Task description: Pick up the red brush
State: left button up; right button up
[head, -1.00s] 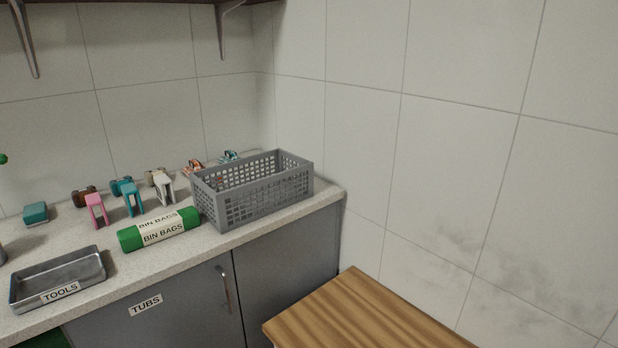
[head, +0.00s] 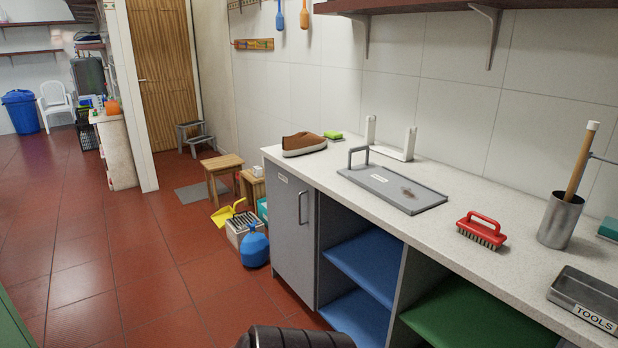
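The red brush (head: 482,230) lies on the pale stone counter (head: 440,236), near its front edge. A dark rounded part at the bottom edge seems to be part of my own body. Neither of my grippers can be made out in the head view.
Beside the brush stand a metal cup (head: 560,221) with a wooden-handled tool and the TOOLS tray (head: 590,290). A grey board (head: 385,190) with an upright handle, a brown shoe (head: 304,144) and a white stand (head: 392,145) are further left. Red tiled floor is open at left.

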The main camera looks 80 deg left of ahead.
aim_at(473, 229)
jog(key=u, duration=2.2)
jog(key=i+z, duration=0.1)
jog(key=z, duration=0.4)
jog(key=i+j+z, duration=0.35)
jog(key=j, duration=0.3)
jog(key=i+j+z, duration=0.15)
jog(key=i+j, duration=0.15)
jog(key=i+j+z, duration=0.2)
jog(key=j, duration=0.2)
